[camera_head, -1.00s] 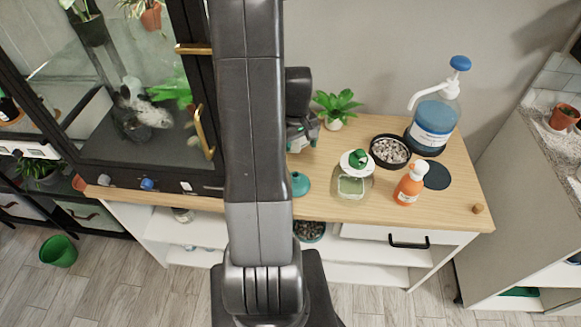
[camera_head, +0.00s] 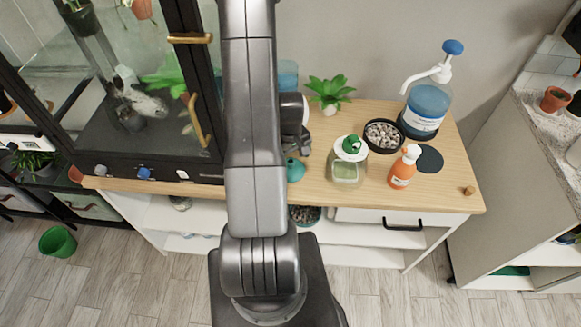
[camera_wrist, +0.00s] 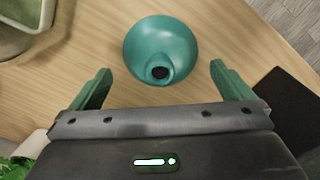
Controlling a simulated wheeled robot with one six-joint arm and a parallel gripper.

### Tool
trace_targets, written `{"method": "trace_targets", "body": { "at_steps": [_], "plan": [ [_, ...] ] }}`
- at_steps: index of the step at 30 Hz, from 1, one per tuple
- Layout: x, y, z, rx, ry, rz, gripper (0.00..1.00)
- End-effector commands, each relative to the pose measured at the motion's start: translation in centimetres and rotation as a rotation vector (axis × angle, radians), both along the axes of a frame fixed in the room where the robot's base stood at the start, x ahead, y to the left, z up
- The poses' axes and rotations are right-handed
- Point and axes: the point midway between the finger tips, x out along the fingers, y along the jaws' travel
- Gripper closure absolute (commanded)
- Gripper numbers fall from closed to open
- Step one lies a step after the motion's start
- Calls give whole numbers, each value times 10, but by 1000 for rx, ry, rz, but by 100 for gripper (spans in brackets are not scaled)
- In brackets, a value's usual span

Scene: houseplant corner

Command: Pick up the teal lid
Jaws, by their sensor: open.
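The teal lid (camera_wrist: 162,48) is round and funnel-like, with a dark hole in its narrow top. It stands on the wooden top, and shows in the head view (camera_head: 294,170) just right of my arm, near the front edge. My gripper (camera_wrist: 158,72) is open and empty. Its two green fingers point toward the lid from either side, with gaps between them and the lid. In the head view my gripper (camera_head: 297,145) is partly hidden by my arm and appears just behind the lid.
A glass jar (camera_head: 346,172) with a green top stands right of the lid; part of it shows at the wrist view's upper left (camera_wrist: 20,25). An orange bottle (camera_head: 403,168), a pebble dish (camera_head: 384,136) and a plant (camera_head: 328,92) stand nearby. The glass cabinet (camera_head: 150,172) is left.

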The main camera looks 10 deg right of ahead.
Motion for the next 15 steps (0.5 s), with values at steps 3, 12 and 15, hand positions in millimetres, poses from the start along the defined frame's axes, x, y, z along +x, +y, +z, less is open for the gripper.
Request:
{"method": "trace_targets", "body": {
  "at_steps": [3,12,15],
  "plan": [
    [-4,0,-12,0,5,0,0],
    [-2,0,-33,0,1,0,0],
    [-2,0,-33,0,0,0,0]
  ]
}}
